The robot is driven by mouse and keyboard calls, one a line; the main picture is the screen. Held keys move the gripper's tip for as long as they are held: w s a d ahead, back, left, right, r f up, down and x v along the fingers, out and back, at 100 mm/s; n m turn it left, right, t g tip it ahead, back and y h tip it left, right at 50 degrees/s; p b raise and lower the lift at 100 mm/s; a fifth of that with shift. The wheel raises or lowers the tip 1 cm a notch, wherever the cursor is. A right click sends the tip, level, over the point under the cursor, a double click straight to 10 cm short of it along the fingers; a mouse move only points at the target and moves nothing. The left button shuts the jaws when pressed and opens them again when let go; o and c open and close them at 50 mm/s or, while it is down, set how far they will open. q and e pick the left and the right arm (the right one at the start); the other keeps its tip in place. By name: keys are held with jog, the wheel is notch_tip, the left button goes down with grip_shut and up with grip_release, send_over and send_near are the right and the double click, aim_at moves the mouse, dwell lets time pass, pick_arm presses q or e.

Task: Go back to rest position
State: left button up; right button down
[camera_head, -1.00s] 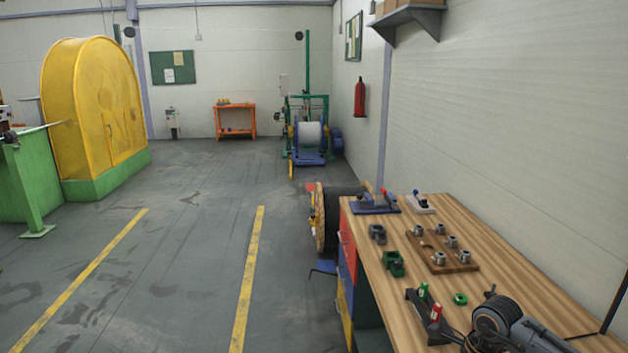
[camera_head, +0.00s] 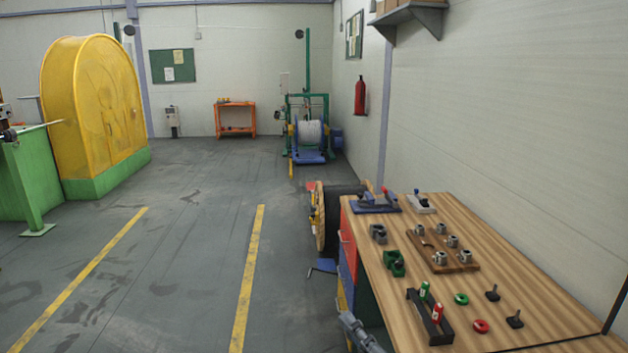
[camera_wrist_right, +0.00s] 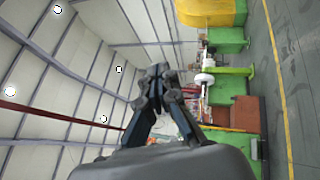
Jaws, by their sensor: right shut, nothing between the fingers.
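My right gripper (camera_head: 347,320) shows at the bottom edge of the head view, low beside the left front edge of the workbench (camera_head: 530,250). In the right wrist view its dark fingers (camera_wrist_right: 158,72) meet at the tips, shut with nothing between them. My left gripper is in neither view.
The bench holds a wooden block with metal parts (camera_head: 466,265), a black holder with green and red pieces (camera_head: 428,318), a green ring (camera_head: 461,298) and a red ring (camera_head: 481,326). A cable reel (camera_head: 318,218) stands beyond the bench. The floor (camera_head: 190,260) to the left is clear.

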jog(key=s+d+f+m+g+h, duration=0.2)
jog(key=s+d+f+m+h, duration=0.1)
jog(key=d+f+m+h, duration=0.55)
jog(key=s+d+f+m+g+h, duration=0.25)
jog(key=d+f+m+h, duration=0.3)
jog(key=m, duration=0.55)
jog(key=s+f+m+g+y, duration=0.1)
jog(key=s+f+m+g, duration=0.35)
jog(key=s, duration=0.65)
jog(key=s+f+m+g+y, duration=0.1)
jog(key=s+f+g, duration=0.5)
jog(key=s, duration=0.4)
notch_tip(320, 180, down, 28)
jog(key=r+b, duration=0.1)
jog(key=b, duration=0.2)
jog(key=s+d+f+g+b, duration=0.1)
jog(key=s+d+f+b, duration=0.1)
jog(key=s+f, duration=1.6)
notch_tip(320, 180, down, 3)
jog(key=shift+d+f, duration=0.15)
jog(key=shift+d, duration=0.35)
